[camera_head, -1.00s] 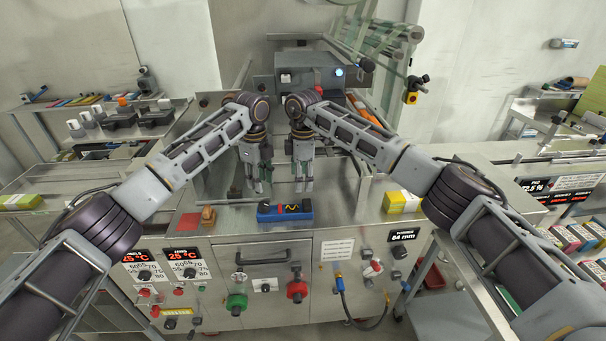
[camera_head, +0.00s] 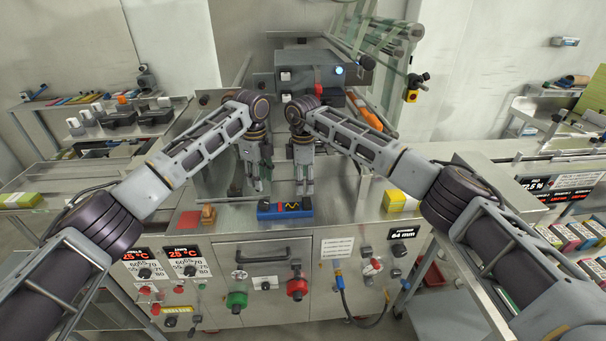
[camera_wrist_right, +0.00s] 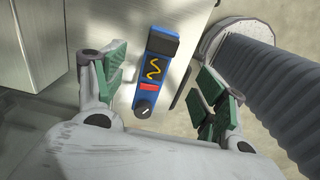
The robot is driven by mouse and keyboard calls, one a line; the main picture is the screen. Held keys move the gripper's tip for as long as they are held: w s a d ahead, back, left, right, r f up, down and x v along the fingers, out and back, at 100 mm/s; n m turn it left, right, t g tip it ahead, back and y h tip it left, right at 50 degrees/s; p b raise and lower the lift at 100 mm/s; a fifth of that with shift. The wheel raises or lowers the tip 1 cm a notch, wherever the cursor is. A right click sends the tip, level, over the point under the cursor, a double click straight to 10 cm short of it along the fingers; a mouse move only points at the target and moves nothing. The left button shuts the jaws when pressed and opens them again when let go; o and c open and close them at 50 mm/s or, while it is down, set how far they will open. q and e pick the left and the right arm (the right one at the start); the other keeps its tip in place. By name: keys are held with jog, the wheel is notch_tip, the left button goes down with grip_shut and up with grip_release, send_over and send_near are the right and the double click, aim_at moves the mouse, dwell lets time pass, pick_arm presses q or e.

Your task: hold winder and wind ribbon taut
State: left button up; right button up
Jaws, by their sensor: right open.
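I cannot make out a winder or a ribbon for certain in either view. My left gripper (camera_head: 258,188) hangs fingers down above the steel bench top, left of centre in the head view; it is too small to tell whether its fingers are parted. My right gripper (camera_head: 304,188) hangs beside it, pointing down.
A yellow block (camera_head: 401,201) lies right on the bench and a reddish-brown block (camera_head: 208,215) left. A grey machine box (camera_head: 310,75) with a lit blue button stands behind my wrists. Rollers with greenish film (camera_head: 375,45) rise at the back right.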

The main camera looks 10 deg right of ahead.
aim_at(303, 201)
jog(key=shift+f, duration=5.5)
jog(key=c, duration=1.2)
pick_arm(q)
jog(key=shift+o, duration=0.7)
pick_arm(e)
jog(key=shift+c, duration=0.2)
pick_arm(q)
jog(key=shift+o, duration=0.2)
jog(key=shift+s, duration=0.1)
jog(key=shift+s+d+r+m+t+y, duration=0.25)
jog(key=shift+s+d+m+t+y, duration=0.15)
jog(key=shift+s+m+t, duration=0.4)
jog(key=shift+s+d+r+m+t+y, duration=0.3)
jog(key=shift+s+m+t, duration=0.25)
jog(key=shift+m, duration=0.3)
jog(key=shift+s+d+r+m+t+y, duration=0.2)
jog(key=shift+s+d+m+t+y, duration=0.25)
jog(key=shift+s+m+t, duration=0.35)
